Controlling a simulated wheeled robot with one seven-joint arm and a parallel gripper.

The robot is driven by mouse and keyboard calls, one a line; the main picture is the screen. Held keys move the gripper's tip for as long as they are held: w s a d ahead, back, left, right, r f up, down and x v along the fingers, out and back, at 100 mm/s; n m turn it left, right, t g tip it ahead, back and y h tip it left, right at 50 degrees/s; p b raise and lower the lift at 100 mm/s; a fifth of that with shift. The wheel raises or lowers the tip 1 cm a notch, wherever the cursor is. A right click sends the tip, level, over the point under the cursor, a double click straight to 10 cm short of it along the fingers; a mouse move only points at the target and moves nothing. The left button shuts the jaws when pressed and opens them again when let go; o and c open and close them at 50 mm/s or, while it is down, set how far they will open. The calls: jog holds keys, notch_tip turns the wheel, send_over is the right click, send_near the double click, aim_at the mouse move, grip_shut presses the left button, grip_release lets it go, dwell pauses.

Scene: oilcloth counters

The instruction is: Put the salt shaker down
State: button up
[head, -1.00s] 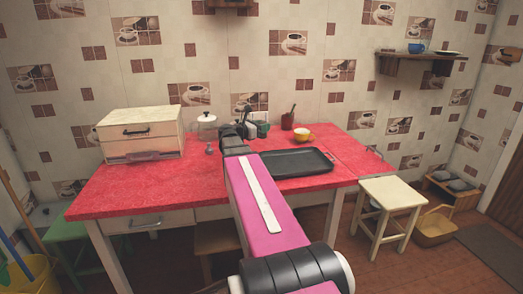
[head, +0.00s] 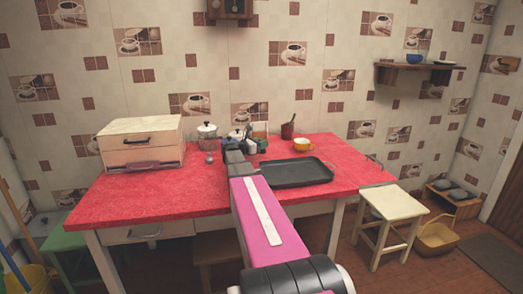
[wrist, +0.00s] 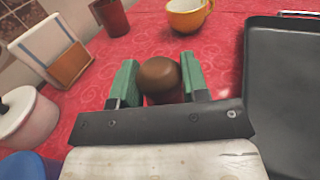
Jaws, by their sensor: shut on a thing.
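My gripper (wrist: 158,82) is shut on the salt shaker (wrist: 159,75), which shows a round brown top between the two green fingers in the wrist view. Its lower part is mostly hidden by the fingers and palm, so I cannot tell whether it touches the red counter (wrist: 225,45). In the head view my gripper (head: 234,146) is over the back middle of the counter (head: 140,197), left of the black tray. The shaker is hidden there by my arm.
The black tray (wrist: 290,100) lies close on the right; it also shows in the head view (head: 297,173). A yellow cup (wrist: 187,15), dark red cup (wrist: 112,18), napkin holder (wrist: 50,50) and white lidded pot (wrist: 25,115) stand around. A drawer box (head: 140,145) is at the left.

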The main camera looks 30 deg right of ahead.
jog(key=shift+f, duration=1.55)
jog(key=shift+f, duration=0.1)
jog(key=o, duration=0.9)
jog(key=shift+o, duration=0.2)
jog(key=shift+a, duration=0.1)
jog(key=a, duration=0.4)
jog(key=s+a, duration=0.1)
jog(key=a, duration=0.6)
jog(key=shift+s+a, duration=0.35)
jog(key=shift+a, duration=0.05)
